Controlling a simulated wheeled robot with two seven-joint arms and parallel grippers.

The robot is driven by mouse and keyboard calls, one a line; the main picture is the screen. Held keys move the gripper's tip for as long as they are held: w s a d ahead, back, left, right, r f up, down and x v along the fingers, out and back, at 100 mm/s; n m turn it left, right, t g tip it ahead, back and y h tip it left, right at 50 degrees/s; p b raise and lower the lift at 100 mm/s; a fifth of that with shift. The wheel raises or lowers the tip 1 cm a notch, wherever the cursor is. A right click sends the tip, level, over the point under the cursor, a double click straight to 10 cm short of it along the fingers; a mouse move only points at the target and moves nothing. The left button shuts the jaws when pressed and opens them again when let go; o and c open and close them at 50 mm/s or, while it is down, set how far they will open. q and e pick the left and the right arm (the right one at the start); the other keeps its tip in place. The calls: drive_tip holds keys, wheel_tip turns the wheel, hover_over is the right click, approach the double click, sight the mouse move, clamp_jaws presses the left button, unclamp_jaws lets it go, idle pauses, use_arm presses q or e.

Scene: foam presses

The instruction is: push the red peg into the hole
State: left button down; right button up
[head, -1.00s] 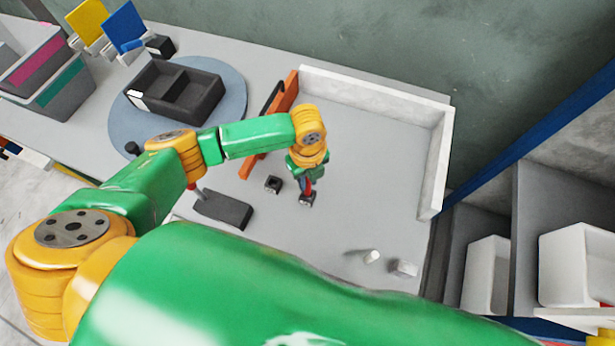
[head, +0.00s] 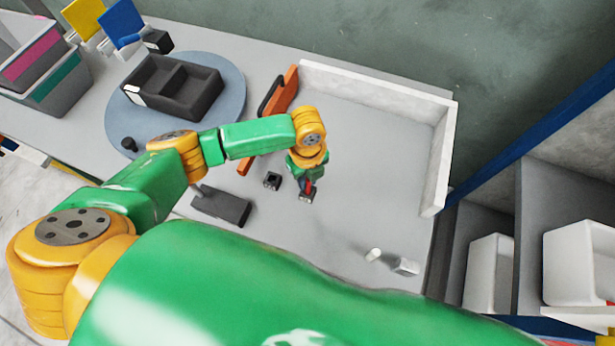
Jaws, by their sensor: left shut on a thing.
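My left gripper (head: 307,190) hangs down over the grey bench, in the middle of the view. It is shut on the red peg (head: 309,185), of which only a small red part shows between the dark fingers. The peg's lower end is hidden, so I cannot tell whether it touches anything. A small dark block (head: 272,181) with what looks like an opening on top sits on the bench just left of the gripper, apart from it. I cannot tell for sure whether this is the hole. My right gripper is not in view.
A black two-compartment tray (head: 172,87) stands on a blue-grey round mat (head: 232,98). White walls (head: 375,88) border the back and right. Small white pieces (head: 404,266) lie front right.

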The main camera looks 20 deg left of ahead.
use_arm(q)
drive_tip(key=shift+f+b, duration=0.7)
drive_tip(key=shift+f, duration=0.4)
drive_tip(key=c, duration=0.7)
unclamp_jaws()
drive_tip(key=shift+r, duration=0.1)
wheel_tip(320, 180, up, 7)
drive_tip(key=shift+f, duration=0.1)
drive_tip(key=shift+s, duration=0.1)
